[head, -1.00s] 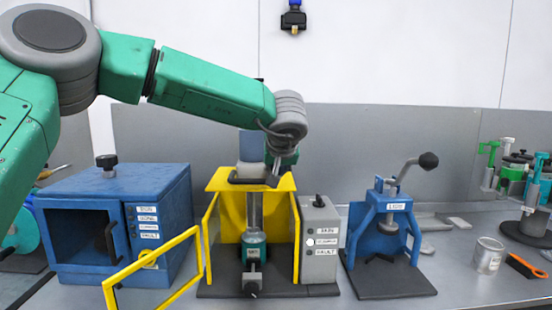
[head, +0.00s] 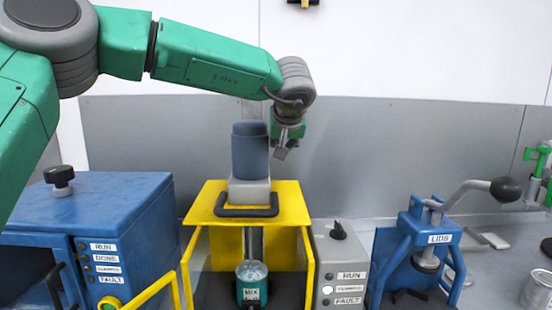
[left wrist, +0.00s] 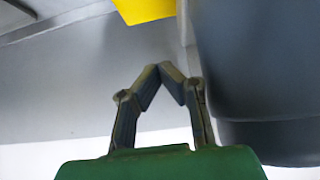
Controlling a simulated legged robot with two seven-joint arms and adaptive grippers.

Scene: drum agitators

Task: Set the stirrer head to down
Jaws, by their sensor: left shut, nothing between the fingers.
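The stirrer head is a blue-grey cylinder (head: 250,150) on a pale grey block (head: 249,191), with a dark bar handle (head: 246,212) at its front. It stands upright over the top plate of a yellow frame (head: 200,205). A grey shaft shows below the plate, above a teal can (head: 252,288) inside the frame. My left gripper (head: 281,154) is just right of the cylinder, apart from the handle. In the left wrist view its fingertips (left wrist: 165,68) meet with nothing between them, and the cylinder (left wrist: 260,60) fills the right side. My right gripper is out of view.
A blue cabinet (head: 120,205) stands left, near a yellow door frame (head: 150,293). A grey control box (head: 340,262) with a knob and labels stands right of the yellow frame. Further right are a blue lid press (head: 415,245) with a lever and a metal can (head: 538,290).

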